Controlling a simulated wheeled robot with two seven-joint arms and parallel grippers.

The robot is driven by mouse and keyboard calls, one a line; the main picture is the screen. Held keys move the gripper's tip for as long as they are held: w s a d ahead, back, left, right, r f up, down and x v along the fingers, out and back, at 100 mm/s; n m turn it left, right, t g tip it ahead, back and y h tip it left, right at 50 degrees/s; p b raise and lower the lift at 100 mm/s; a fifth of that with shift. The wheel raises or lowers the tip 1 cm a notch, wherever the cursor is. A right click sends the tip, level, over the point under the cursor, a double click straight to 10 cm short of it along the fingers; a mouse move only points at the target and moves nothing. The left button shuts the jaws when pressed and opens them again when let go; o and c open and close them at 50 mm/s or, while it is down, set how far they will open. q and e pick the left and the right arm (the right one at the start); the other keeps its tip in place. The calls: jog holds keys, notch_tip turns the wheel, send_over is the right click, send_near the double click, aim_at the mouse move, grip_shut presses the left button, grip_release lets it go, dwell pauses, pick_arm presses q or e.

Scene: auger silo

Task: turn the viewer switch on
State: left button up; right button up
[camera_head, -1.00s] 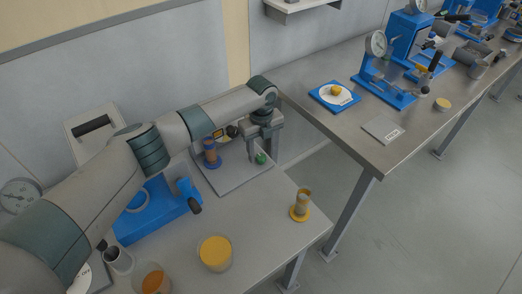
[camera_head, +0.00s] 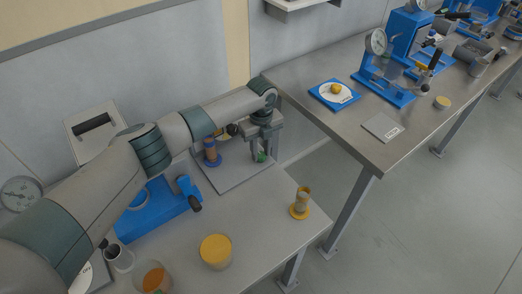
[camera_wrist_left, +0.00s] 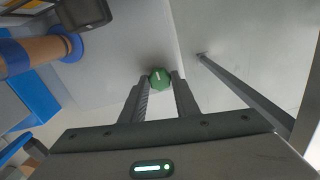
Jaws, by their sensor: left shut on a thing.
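The viewer switch appears to be a small green knob (camera_head: 261,156) on a grey base plate (camera_head: 238,178) near the back right edge of the near table. In the left wrist view the green knob (camera_wrist_left: 160,78) shows a short white mark on its face. My left gripper (camera_head: 263,155) points down at it, with one finger on each side, and is shut on the knob. In the wrist view the left gripper's fingertips (camera_wrist_left: 160,80) flank it. The fingers partly hide the knob in the head view. My right gripper is in neither view.
A blue-and-brown cylinder (camera_head: 211,153) stands on the same plate, left of the gripper. A blue device (camera_head: 155,210) lies under my left arm. An orange-based hourglass-like piece (camera_head: 300,203) and a yellow-topped jar (camera_head: 215,251) stand nearer. A gap separates the second table (camera_head: 340,125).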

pick_arm(q)
jog(key=shift+n, duration=0.4)
jog(key=n+p, duration=0.1)
jog(key=n, duration=0.3)
jog(key=shift+r+n+p, duration=0.15)
jog(key=shift+n+p, duration=0.15)
jog(key=shift+p, duration=0.05)
jog(key=n+p, duration=0.1)
jog(key=n, duration=0.2)
jog(key=shift+n+p, duration=0.3)
jog(key=n+p, duration=0.2)
jog(key=n, duration=0.2)
jog(key=n+p, duration=0.2)
jog(key=n, duration=0.2)
jog(key=shift+w+n, duration=0.1)
jog(key=shift+n, duration=0.3)
jog(key=shift+o, duration=0.2)
jog(key=shift+c, duration=0.2)
jog(key=o, duration=1)
jog(key=shift+o, duration=0.4)
